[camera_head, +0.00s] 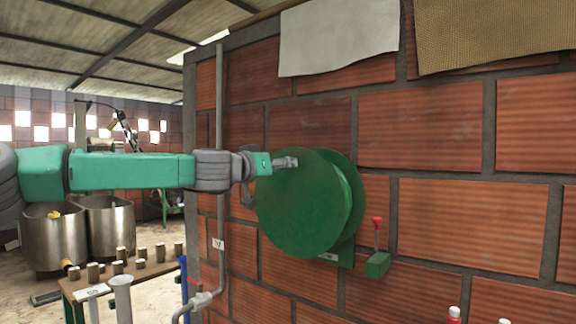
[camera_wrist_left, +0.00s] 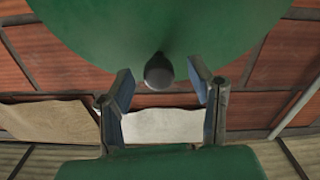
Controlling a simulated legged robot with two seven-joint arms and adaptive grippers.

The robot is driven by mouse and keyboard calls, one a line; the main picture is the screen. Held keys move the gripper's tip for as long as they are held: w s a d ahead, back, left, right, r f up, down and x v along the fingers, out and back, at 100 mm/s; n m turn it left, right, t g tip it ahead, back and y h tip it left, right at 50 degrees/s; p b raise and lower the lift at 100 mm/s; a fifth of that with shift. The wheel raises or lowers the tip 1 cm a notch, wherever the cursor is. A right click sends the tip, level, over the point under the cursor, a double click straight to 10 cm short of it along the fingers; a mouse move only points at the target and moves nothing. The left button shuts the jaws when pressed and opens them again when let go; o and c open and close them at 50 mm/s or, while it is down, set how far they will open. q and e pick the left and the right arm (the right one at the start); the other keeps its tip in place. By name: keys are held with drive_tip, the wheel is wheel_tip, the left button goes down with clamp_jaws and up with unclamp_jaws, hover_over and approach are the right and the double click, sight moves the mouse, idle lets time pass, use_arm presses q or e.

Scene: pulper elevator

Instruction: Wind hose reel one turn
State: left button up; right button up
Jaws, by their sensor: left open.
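The green hose reel (camera_head: 304,203) is mounted on the brick wall, its round face towards my left arm. Its disc fills the top of the left wrist view (camera_wrist_left: 160,25). A dark rounded handle knob (camera_wrist_left: 159,70) stands out from the disc near its rim. My left gripper (camera_head: 290,162) is at the upper left part of the disc. In the left wrist view the open fingers (camera_wrist_left: 160,78) are on either side of the knob, with a gap visible on both sides. In the head view the knob cannot be told apart from the fingers. My right gripper is not in view.
A green box with a red-knobbed lever (camera_head: 377,262) is on the wall right of the reel. A grey pipe (camera_head: 220,130) with a red-handled valve runs down left of it. A bench (camera_head: 130,272) and metal tanks (camera_head: 55,238) stand at left. A white sheet (camera_head: 338,38) hangs above.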

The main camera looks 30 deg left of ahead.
use_arm(q)
drive_tip(key=shift+w+a+f, duration=0.1)
drive_tip(key=shift+w+a, duration=0.15)
drive_tip(key=shift+w, duration=0.8)
drive_tip(key=shift+w+d, duration=0.2)
drive_tip(key=shift+w, duration=0.1)
drive_tip(key=shift+d, duration=0.35)
clamp_jaws()
drive_tip(key=shift+a, duration=0.15)
